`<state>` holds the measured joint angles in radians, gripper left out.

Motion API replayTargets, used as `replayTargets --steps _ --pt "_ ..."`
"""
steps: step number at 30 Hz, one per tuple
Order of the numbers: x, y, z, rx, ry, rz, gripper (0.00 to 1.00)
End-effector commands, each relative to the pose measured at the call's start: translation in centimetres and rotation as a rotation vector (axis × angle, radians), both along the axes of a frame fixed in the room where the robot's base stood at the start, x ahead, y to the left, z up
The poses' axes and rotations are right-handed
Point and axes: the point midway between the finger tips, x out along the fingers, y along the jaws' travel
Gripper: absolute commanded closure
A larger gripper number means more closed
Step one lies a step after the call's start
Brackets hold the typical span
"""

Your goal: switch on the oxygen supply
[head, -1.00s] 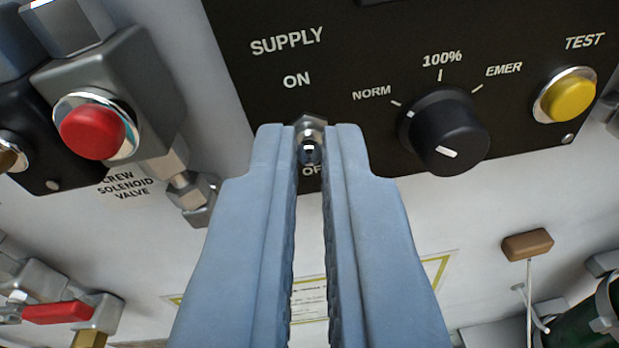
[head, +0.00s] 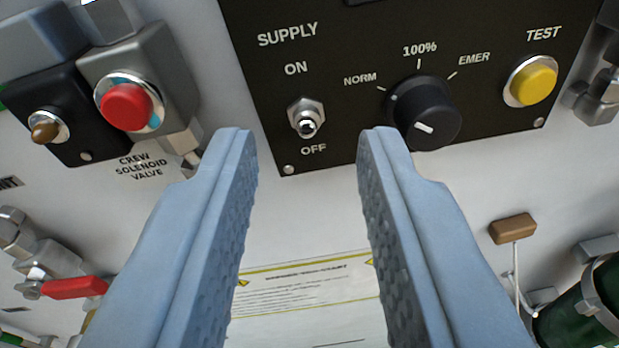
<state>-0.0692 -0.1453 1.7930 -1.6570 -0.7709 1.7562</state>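The supply toggle switch (head: 306,117) is a small silver lever in a hex nut on the black panel (head: 345,160), between the ON and OFF labels. Its rounded tip shows on the lower side of the nut, toward OFF. My gripper (head: 309,131) is open, with its two blue-grey fingers spread wide to the left and right of the switch. In the picture the switch shows in the gap between the fingertips, clear of both. How far the fingertips stand from the panel is hard to tell.
To the right on the panel are a black rotary knob (head: 427,112) and a yellow test button (head: 533,82). At left are a red button (head: 126,107) on a grey valve block and a red lever (head: 74,287). A brown handle (head: 512,228) hangs at lower right.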

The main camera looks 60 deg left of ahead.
Motion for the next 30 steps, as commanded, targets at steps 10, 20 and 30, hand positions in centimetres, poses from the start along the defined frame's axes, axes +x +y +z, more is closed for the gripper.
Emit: replayTargets --steps 10,20,30 --pt "-4.5 -5.2 0.8 0.000 -0.001 -0.005 0.72" --pt "-8.2 -9.4 1.4 0.000 -0.001 -0.005 0.72" --pt "-10.0 -11.4 1.7 -0.001 0.000 -0.003 0.72"
